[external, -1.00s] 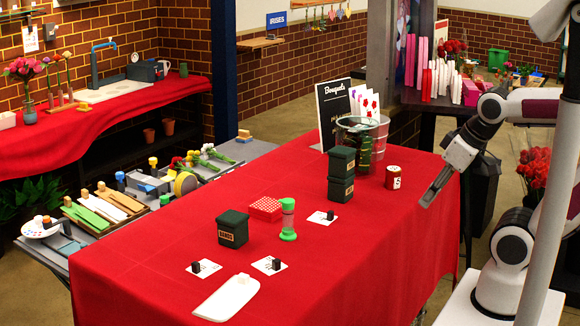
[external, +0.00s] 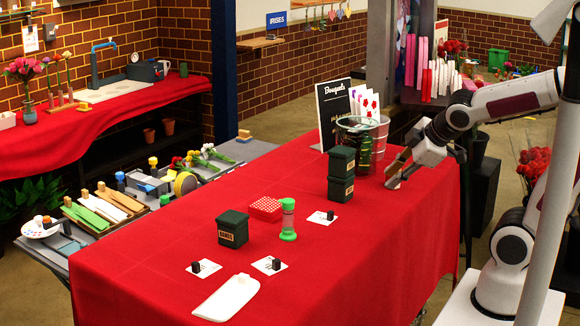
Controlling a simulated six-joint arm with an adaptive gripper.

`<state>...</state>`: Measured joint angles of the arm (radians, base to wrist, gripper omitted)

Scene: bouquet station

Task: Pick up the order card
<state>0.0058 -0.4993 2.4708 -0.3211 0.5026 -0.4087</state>
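Three small white cards, each with a small black block on it, lie on the red table: one at the front left (external: 212,270), one beside it (external: 265,262) and one farther back (external: 317,217). I cannot tell which, if any, is the order card. Several upright coloured cards (external: 366,102) stand beside the black Bouquets board (external: 334,108). My gripper (external: 391,178) is over the table's right side, tilted down to the left, where the red-and-white tin stood. The tin is now mostly or wholly hidden by it. I cannot tell whether the fingers are open or touch the tin.
Two stacked dark green boxes (external: 341,175) and clear vessels (external: 378,140) stand close left of my gripper. A red perforated block (external: 265,209), a green-capped shaker (external: 288,220), a dark green box (external: 233,229) and a white board (external: 227,298) are farther left. The table's front right is clear.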

